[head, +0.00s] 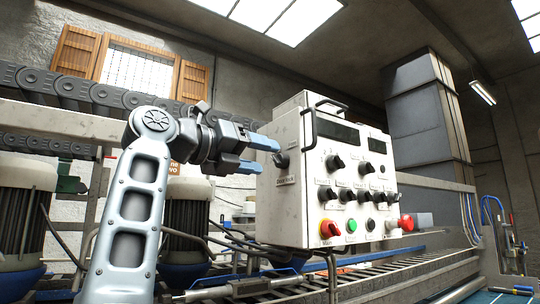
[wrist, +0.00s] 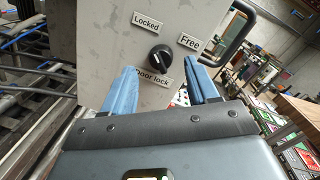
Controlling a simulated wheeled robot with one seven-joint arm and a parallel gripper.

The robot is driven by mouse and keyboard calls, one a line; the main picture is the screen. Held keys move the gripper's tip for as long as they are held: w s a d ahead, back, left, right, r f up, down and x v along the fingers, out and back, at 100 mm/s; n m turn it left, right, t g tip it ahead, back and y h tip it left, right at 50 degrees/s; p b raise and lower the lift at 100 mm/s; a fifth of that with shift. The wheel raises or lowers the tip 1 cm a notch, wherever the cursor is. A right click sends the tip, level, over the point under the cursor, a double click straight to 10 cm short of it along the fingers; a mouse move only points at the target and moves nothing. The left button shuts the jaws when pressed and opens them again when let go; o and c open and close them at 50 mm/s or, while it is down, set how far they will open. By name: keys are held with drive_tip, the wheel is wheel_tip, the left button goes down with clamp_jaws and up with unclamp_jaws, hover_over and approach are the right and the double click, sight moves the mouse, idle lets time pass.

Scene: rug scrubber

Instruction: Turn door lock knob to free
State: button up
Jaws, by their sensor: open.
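The door lock knob (wrist: 160,58) is a black rotary knob on the side face of the grey-white control box (head: 296,115). In the wrist view a "Locked" label (wrist: 147,23) is above it, a "Free" label (wrist: 190,42) to its upper right and a "Door lock" label (wrist: 153,78) below. Which label the knob points to is too small to tell. My gripper (head: 264,156) is open, with its blue fingers pointing at this face. In the wrist view the fingers of my gripper (wrist: 161,72) are on either side of the knob, apart from it.
The box's front carries several black knobs (head: 338,163), a red-yellow switch (head: 329,229) and a red emergency button (head: 406,222). A black handle (head: 314,125) sticks out at the box's edge, right of the Free label. Roller conveyor (head: 370,285) runs below.

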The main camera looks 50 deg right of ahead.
sight(274, 159)
drive_tip(key=shift+s+d+p, duration=0.15)
drive_tip(key=shift+s+d, duration=0.05)
drive_tip(key=shift+d, duration=0.65)
drive_tip(key=shift+s+d+p, duration=0.15)
drive_tip(key=shift+d, duration=0.65)
drive_tip(key=c, duration=1)
